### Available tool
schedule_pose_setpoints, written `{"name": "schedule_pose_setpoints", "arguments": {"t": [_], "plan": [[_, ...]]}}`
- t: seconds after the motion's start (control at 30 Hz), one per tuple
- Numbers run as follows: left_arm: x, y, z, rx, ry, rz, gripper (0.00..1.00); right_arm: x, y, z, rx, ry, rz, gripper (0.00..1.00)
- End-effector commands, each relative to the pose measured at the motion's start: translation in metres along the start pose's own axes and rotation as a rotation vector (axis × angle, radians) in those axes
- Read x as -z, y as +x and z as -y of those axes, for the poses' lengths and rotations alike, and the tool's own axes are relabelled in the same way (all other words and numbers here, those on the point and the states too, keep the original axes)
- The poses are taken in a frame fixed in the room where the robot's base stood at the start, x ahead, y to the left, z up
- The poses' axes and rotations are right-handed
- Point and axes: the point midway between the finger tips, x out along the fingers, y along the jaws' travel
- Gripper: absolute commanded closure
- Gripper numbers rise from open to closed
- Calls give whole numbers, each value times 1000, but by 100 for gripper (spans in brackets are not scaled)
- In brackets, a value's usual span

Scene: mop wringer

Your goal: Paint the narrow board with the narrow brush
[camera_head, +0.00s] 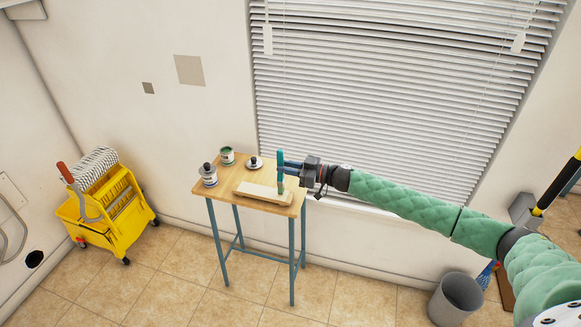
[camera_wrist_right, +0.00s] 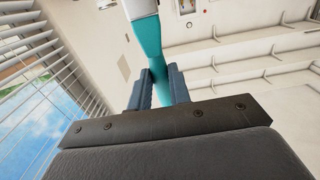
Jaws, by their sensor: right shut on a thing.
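A pale wooden board (camera_head: 262,194) lies flat on a small table (camera_head: 225,186) beneath the window. My right gripper (camera_head: 283,168) reaches in from the right and is shut on a teal-handled brush (camera_head: 280,157), held roughly upright over the right end of the board. The brush's lower end is close to the board; I cannot tell whether it touches. In the right wrist view the teal handle (camera_wrist_right: 152,45) stands between the fingers (camera_wrist_right: 158,88); the bristles are hidden there. No clear paint shows on the board. My left gripper is not in view.
A yellow mop bucket (camera_head: 105,215) stands left on the floor, a grey bin (camera_head: 457,299) at lower right.

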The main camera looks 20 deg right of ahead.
Motion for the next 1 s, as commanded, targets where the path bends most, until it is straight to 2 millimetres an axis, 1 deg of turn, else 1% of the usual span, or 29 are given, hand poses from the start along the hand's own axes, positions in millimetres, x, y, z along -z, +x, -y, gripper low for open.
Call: {"name": "schedule_pose_setpoints", "arguments": {"t": [0.4, 0.63, 1.0], "plan": [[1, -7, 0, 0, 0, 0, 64, -2, 24, 0, 0, 0, 0, 100], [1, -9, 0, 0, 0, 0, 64, -3, 30, 1, 1, 2, 0, 100], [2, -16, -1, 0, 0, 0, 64, -2, 52, 1, 1, 2, 1, 100]]}}
